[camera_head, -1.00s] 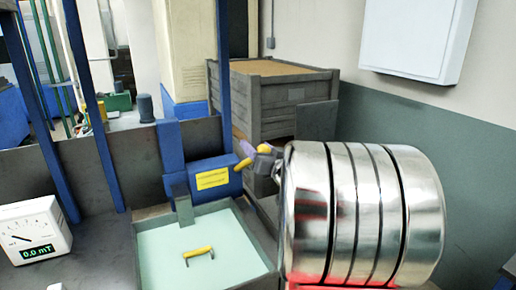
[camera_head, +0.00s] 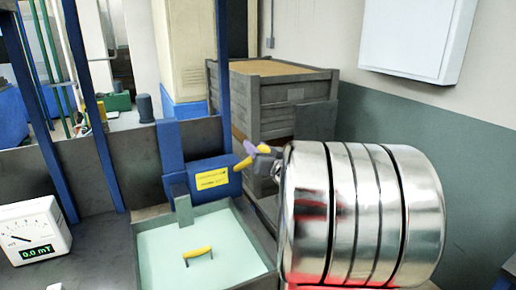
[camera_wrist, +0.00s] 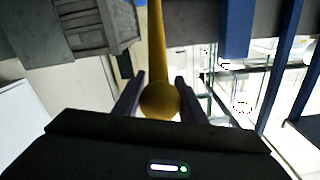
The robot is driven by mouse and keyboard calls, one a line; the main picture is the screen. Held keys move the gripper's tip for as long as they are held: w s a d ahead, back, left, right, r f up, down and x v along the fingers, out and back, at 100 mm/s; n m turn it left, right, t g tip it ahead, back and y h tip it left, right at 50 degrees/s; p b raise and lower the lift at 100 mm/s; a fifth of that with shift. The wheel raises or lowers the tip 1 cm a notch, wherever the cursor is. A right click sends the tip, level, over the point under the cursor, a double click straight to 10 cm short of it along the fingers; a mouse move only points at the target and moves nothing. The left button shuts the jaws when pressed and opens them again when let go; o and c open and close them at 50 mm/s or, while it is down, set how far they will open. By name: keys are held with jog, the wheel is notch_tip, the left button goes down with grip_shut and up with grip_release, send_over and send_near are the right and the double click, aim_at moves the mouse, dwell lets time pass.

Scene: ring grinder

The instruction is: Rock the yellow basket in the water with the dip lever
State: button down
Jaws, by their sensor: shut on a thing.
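The dip lever (camera_head: 242,163) is a yellow rod on the blue unit with a yellow label. In the wrist view the lever (camera_wrist: 157,40) ends in a round yellow knob (camera_wrist: 160,99) between my two fingers. My gripper (camera_head: 252,148) is shut on this knob; in the head view it partly hides the lever's end. The yellow basket shows only as a yellow handle (camera_head: 198,252) above the pale green water (camera_head: 180,235) in the tank. The rest of the basket cannot be made out under the water.
A large shiny metal cylinder (camera_head: 365,215) with dark grooves fills the right front, close to my gripper. A white meter (camera_head: 35,232) reading 0.0 mT stands at the left. A grey wooden crate (camera_head: 270,110) is behind. Blue posts (camera_head: 90,100) rise behind the tank.

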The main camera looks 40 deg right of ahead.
jog(key=s+a+f, duration=0.1)
jog(key=s+f, duration=0.4)
jog(key=f, duration=0.4)
jog(key=shift+s+a, duration=0.15)
jog(key=shift+a, duration=0.15)
jog(key=c, duration=1.2)
grip_release()
jog(key=shift+o, duration=0.2)
jog(key=shift+s+a, duration=0.1)
jog(key=shift+s, duration=0.05)
